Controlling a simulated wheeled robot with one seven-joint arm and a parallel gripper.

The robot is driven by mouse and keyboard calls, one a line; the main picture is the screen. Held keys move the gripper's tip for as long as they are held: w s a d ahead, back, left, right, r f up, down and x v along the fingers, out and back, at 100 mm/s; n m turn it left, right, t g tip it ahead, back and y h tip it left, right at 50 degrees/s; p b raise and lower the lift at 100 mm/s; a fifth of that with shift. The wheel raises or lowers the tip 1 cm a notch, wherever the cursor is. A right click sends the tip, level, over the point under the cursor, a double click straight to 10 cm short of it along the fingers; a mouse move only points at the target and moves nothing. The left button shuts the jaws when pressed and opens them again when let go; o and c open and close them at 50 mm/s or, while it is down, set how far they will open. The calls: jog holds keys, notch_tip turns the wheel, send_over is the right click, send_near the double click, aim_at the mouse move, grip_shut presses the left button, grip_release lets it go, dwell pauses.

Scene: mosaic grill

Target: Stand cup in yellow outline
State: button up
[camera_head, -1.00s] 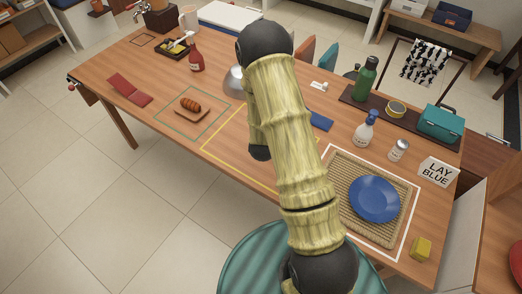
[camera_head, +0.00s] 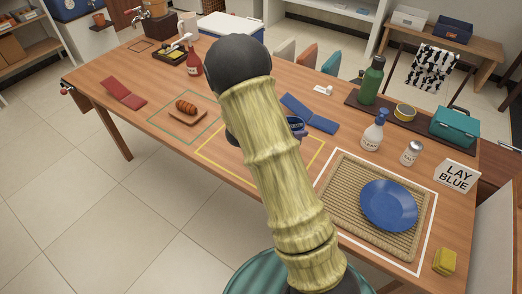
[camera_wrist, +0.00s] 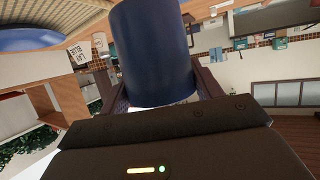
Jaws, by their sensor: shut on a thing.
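A dark blue cup (camera_wrist: 150,50) fills the upper middle of the wrist view, between the fingers of my gripper (camera_wrist: 163,92), which is shut on it. In the head view a small part of the blue cup (camera_head: 295,123) shows to the right of my arm, over the table near the yellow outline. My arm hides most of the gripper there. The yellow outline (camera_head: 316,161) lies on the wooden table, and my arm covers its middle. I cannot tell whether the cup touches the table.
A woven mat (camera_head: 338,205) with a blue plate (camera_head: 388,205) lies to the right. A blue folded cloth (camera_head: 318,118) lies behind the cup. A green outline (camera_head: 152,122) holds a board with bread (camera_head: 186,107) to the left. A spray bottle (camera_head: 373,132) and shaker (camera_head: 411,153) stand at the right.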

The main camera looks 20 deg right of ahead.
notch_tip(320, 180, down, 6)
jog(key=shift+f, duration=0.1)
dwell(0.4)
jog(key=shift+f, duration=1.85)
jog(key=shift+f, duration=0.1)
jog(key=o, duration=1.1)
